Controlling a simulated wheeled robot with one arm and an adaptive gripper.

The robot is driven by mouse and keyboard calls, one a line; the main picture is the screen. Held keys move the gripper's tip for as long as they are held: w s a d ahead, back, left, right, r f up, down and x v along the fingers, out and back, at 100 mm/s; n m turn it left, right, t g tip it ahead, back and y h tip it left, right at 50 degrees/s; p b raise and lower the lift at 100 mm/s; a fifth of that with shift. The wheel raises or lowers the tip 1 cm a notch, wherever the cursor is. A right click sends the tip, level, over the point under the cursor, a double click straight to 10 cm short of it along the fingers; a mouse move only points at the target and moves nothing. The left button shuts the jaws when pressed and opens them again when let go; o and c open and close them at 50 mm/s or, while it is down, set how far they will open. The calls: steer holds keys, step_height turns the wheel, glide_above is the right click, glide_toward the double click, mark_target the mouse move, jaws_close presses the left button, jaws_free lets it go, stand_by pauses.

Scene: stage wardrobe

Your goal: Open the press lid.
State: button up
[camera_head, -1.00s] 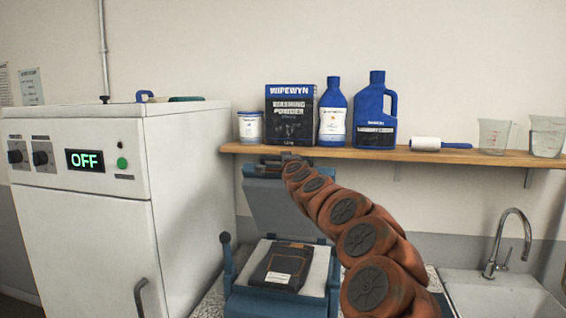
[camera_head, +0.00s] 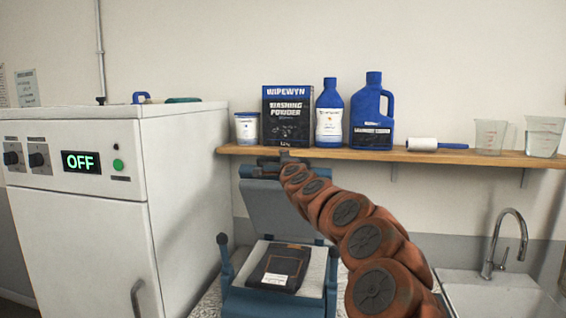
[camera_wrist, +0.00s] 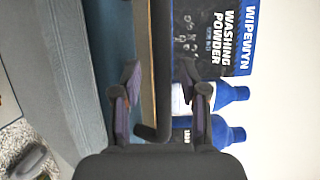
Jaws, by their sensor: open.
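The blue press (camera_head: 272,302) stands on the counter with its lid (camera_head: 284,210) raised, leaning back towards the wall. A dark folded garment (camera_head: 279,268) with a pale label lies on the press's light pad. My gripper (camera_head: 270,163) is at the top edge of the raised lid, small and partly hidden in the head view. In the wrist view my gripper (camera_wrist: 167,90) is open, with its fingers on either side of the lid's dark handle bar (camera_wrist: 161,60). I cannot tell whether a finger touches the bar.
A wooden shelf (camera_head: 400,155) runs just behind and above the lid. It holds a washing powder box (camera_head: 287,115), blue bottles (camera_head: 373,110), a lint roller (camera_head: 424,144) and jugs. A white cabinet machine (camera_head: 180,180) stands left, a sink (camera_head: 500,290) right.

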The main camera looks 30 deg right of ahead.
steer(key=v, duration=1.1)
steer(key=shift+f, duration=0.1)
stand_by(0.4)
steer(key=shift+a, duration=0.1)
